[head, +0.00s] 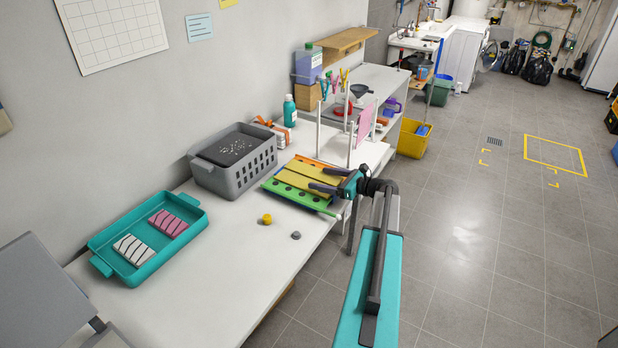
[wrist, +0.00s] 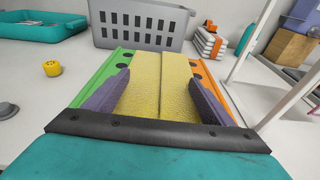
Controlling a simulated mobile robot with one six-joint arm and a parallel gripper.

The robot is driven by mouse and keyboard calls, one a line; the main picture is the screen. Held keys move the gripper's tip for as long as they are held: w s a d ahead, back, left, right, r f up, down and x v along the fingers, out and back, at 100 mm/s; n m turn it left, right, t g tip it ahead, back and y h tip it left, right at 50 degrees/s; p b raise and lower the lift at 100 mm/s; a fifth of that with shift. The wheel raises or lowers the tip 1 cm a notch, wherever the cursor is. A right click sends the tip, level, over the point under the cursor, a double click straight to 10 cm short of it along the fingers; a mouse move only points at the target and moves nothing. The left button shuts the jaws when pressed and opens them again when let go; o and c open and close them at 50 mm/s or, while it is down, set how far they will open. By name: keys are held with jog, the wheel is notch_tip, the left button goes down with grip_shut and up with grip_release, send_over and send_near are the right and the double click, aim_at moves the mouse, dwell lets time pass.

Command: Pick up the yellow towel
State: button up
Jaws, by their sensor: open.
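The yellow towel (head: 295,178) lies flat on the white table, between a green perforated strip (head: 298,196) and an orange strip (head: 312,160). In the wrist view the towel (wrist: 162,72) shows a line down its middle. My gripper (head: 317,179) is over the towel's near end. In the wrist view my gripper (wrist: 159,77) is open, with one dark finger towards each long side of the towel. I cannot tell whether the fingers touch it. The towel's nearest end is hidden behind my gripper.
A grey basket (head: 262,172) stands just beyond the strips. A teal tray (head: 110,262) with pink and white folded cloths is at the left. A yellow knob (head: 266,219) and grey knob (head: 296,235) lie nearby. White upright posts (head: 349,140) stand to the right.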

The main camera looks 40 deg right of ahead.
aim_at(315, 178)
jog(key=p+x, duration=0.1)
jog(key=x, duration=0.1)
jog(key=shift+w+p, duration=0.3)
jog(key=shift+w, duration=0.15)
jog(key=shift+w+a+f, duration=0.15)
jog(key=shift+w+f, duration=0.05)
jog(key=shift+w, duration=0.4)
jog(key=c, duration=1.2)
jog(key=shift+r, duration=0.1)
jog(key=shift+r+b, duration=0.45)
jog(key=shift+r, duration=0.2)
jog(key=shift+r+b, duration=0.5)
jog(key=shift+r, duration=0.4)
jog(key=s+a+b, duration=0.1)
jog(key=s+a, duration=0.1)
jog(key=s, duration=0.2)
jog(key=s+a+r+b, duration=0.1)
jog(key=s+a+b, duration=0.1)
jog(key=s, duration=0.3)
jog(key=s+a+b, duration=0.1)
jog(key=s+a, duration=0.2)
jog(key=s, duration=0.2)
jog(key=shift+s+a+r+b, duration=0.1)
jog(key=shift+a+r+b, duration=0.15)
jog(key=shift+r+b, duration=0.1)
